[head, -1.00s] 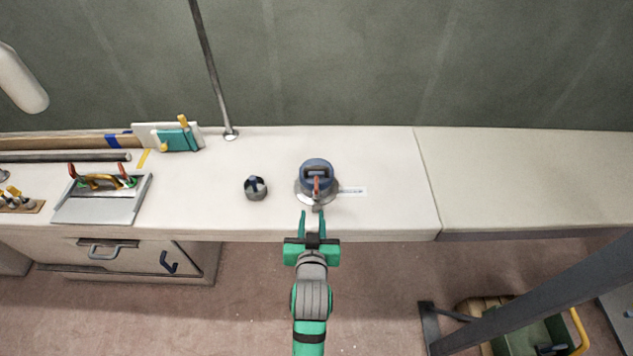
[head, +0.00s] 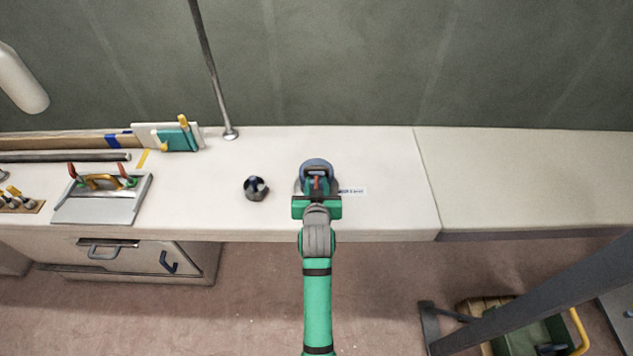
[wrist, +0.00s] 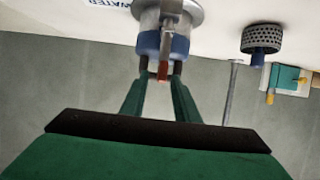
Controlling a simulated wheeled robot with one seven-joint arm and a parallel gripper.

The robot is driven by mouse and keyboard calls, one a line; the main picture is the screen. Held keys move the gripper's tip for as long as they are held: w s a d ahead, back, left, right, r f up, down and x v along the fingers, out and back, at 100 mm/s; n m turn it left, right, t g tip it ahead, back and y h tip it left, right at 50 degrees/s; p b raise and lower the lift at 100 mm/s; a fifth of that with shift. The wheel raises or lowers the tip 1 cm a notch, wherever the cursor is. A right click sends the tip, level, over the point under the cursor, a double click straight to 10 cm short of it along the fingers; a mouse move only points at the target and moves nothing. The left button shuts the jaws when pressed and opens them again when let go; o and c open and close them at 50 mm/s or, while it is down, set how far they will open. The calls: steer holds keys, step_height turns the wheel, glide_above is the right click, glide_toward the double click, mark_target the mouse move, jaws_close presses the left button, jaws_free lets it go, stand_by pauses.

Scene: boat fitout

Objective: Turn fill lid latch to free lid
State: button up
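The fill lid (head: 317,165) is a blue round cap with a raised handle, on a metal collar on the white deck top; it also shows in the wrist view (wrist: 150,42). Its latch (head: 317,183) is a lever with a red-orange end, also visible in the wrist view (wrist: 163,71), pointing toward me. My gripper (head: 317,190) is at the front of the lid. In the wrist view its dark fingertips (wrist: 160,68) stand on either side of the latch's red end, with a small gap visible. Contact cannot be told. The gripper's palm hides part of the collar in the head view.
A small dark round cap (head: 255,188) stands left of the lid. A label (head: 352,190) lies to its right. A metal pole (head: 213,75) rises at the back left. The right countertop (head: 530,180) is clear.

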steer(key=shift+w+f, duration=0.3)
steer(key=shift+w, duration=0.35)
jaws_close()
